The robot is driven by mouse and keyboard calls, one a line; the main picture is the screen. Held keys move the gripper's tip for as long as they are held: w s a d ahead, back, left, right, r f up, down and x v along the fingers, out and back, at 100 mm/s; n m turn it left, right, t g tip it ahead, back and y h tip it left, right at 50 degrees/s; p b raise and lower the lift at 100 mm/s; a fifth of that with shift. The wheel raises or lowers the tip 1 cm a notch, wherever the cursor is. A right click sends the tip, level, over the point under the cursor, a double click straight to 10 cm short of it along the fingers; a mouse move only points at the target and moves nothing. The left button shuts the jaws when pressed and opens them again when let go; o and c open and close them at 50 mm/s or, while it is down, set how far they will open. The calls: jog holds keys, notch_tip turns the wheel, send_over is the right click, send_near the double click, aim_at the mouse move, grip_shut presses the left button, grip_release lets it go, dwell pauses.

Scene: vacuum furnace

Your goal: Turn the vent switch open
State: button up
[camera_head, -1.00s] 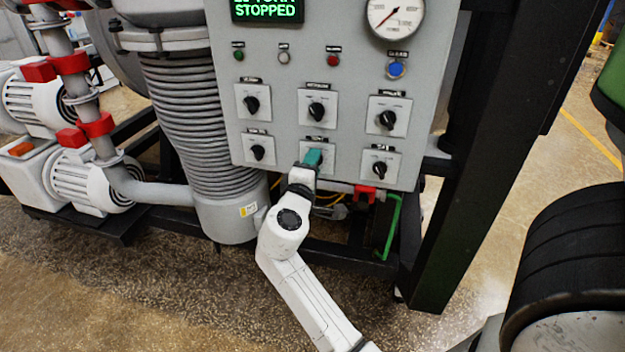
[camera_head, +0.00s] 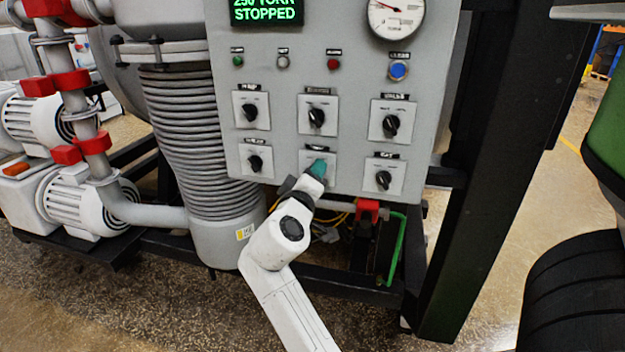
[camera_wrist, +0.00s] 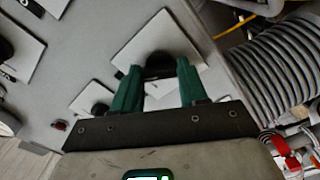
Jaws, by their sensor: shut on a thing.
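The grey control panel (camera_head: 345,165) carries rotary switches in two rows, each a black knob on a white plate. My gripper (camera_head: 318,169) is at the bottom middle switch (camera_head: 306,157), its teal fingers tilted against the panel. In the wrist view my gripper (camera_wrist: 158,78) has its two fingers on either side of a black knob (camera_wrist: 158,60), shut on it. In the head view the fingers hide this knob. The switch labels are too small to read surely, so I cannot confirm which is the vent switch.
The green display (camera_head: 267,11) reads about 250 TORR, STOPPED. A round gauge (camera_head: 396,15) is beside it, above a blue button (camera_head: 398,70). A ribbed column (camera_head: 188,130) stands left of the panel, a black frame post (camera_head: 480,170) right. Other switches sit close around my gripper.

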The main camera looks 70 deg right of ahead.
jog(key=shift+f, duration=0.15)
jog(key=o, duration=1.1)
jog(key=shift+c, duration=0.2)
jog(key=shift+a, duration=0.1)
jog(key=a+b, duration=0.1)
jog(key=a, duration=0.9)
jog(key=shift+s+a, duration=0.35)
jog(key=shift+s, duration=0.05)
